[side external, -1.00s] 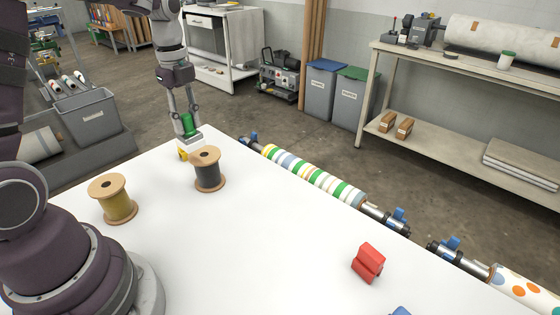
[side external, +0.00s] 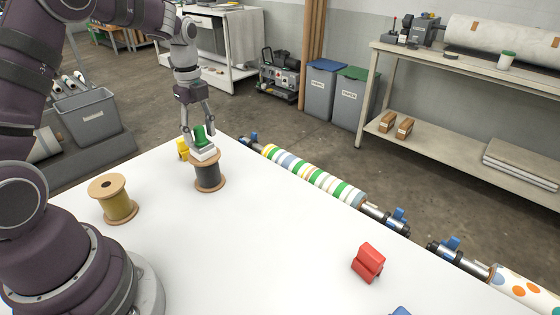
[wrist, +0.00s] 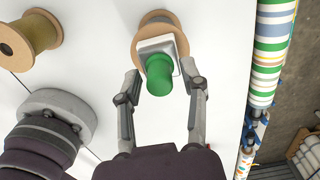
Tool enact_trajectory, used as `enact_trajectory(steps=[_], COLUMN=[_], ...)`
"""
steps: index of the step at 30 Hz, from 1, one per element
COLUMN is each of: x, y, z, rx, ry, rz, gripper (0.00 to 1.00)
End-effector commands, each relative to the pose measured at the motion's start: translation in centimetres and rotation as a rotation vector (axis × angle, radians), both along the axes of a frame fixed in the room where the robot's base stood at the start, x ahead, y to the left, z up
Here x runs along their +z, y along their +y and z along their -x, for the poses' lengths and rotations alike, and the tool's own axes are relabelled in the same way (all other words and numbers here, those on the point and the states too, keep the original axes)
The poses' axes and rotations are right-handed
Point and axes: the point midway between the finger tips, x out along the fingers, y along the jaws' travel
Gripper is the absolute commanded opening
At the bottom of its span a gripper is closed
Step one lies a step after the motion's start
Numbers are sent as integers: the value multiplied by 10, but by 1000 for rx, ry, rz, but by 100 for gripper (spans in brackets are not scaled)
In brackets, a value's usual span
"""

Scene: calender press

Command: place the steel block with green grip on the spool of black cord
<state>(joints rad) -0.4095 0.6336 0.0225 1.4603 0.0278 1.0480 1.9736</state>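The steel block (side external: 203,153) with its green grip (side external: 200,136) sits on the top flange of the spool of black cord (side external: 208,174). In the wrist view the pale block (wrist: 171,46) lies over the spool's tan flange (wrist: 157,19), with the green grip (wrist: 159,75) pointing up at the camera. My gripper (side external: 199,138) is around the grip; in the wrist view its two fingers (wrist: 162,68) stand apart, with a gap on each side of the grip.
A spool of yellow cord (side external: 115,200) stands to the left. A yellow object (side external: 182,149) is just behind the black spool. A red object (side external: 368,262) lies at the right of the white table (side external: 260,245). Striped rollers (side external: 310,174) run along the table's far edge.

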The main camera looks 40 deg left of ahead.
Motion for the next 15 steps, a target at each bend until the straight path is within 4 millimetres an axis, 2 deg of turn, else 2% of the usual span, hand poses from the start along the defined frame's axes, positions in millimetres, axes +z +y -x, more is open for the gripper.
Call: enact_trajectory(steps=[10,13,15], x=[3,17,33], y=[0,0,0], z=[0,-1,-1], rx=[0,0,-2], ry=[-2,-6,-8], rz=[0,-2,-3], gripper=[48,48,48])
